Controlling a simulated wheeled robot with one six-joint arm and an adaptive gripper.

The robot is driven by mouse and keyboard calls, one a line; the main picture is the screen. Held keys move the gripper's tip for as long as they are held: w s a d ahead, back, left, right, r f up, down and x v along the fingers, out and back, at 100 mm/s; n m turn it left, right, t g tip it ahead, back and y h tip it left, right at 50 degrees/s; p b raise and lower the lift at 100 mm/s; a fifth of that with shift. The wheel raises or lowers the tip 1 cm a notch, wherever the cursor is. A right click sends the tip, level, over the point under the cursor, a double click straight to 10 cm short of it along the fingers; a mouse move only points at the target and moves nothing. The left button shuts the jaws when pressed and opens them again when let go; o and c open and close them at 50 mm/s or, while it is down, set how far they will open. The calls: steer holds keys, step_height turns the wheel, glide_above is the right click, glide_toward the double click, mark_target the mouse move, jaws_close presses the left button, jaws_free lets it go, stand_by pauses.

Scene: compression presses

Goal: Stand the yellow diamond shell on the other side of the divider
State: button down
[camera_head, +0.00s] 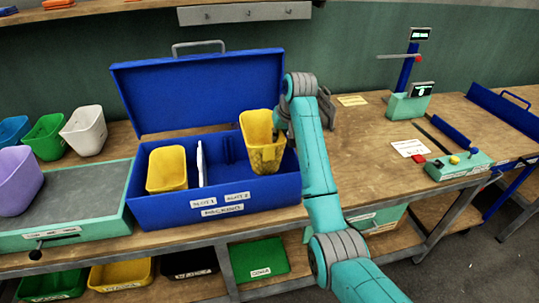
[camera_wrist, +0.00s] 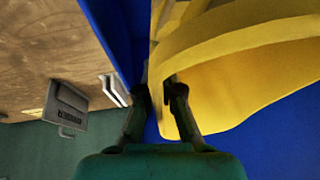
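The blue box (camera_head: 160,217) stands open on the bench, with a white upright divider (camera_head: 200,164) between its left and right slots. One yellow shell (camera_head: 167,169) stands left of the divider. A second yellow shell (camera_head: 258,128) is right of it, at the slot 2 side, slightly tilted and with a darker, mottled lower part. It fills much of the wrist view (camera_wrist: 240,60). My gripper (camera_head: 281,122) is at this shell's right rim; in the wrist view its fingers (camera_wrist: 160,88) straddle the yellow wall. Whether its bottom touches the box floor is hidden. No diamond mark is readable.
The box's raised lid (camera_head: 200,90) stands behind. Purple, white, green and blue shells (camera_head: 84,130) are at left around a grey-topped tray (camera_head: 80,190). A press (camera_head: 408,100) and a button panel (camera_head: 460,163) stand at right. Bench between is mostly clear.

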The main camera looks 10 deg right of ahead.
step_height(320, 180, down, 7)
stand_by(0.4)
steer(key=shift+f, duration=0.5)
steer(key=c, duration=1.3)
jaws_free()
steer(key=shift+r, duration=0.15)
steer(key=v, duration=1.3)
steer(key=shift+w+a+r, duration=0.1)
steer(key=shift+w, duration=0.1)
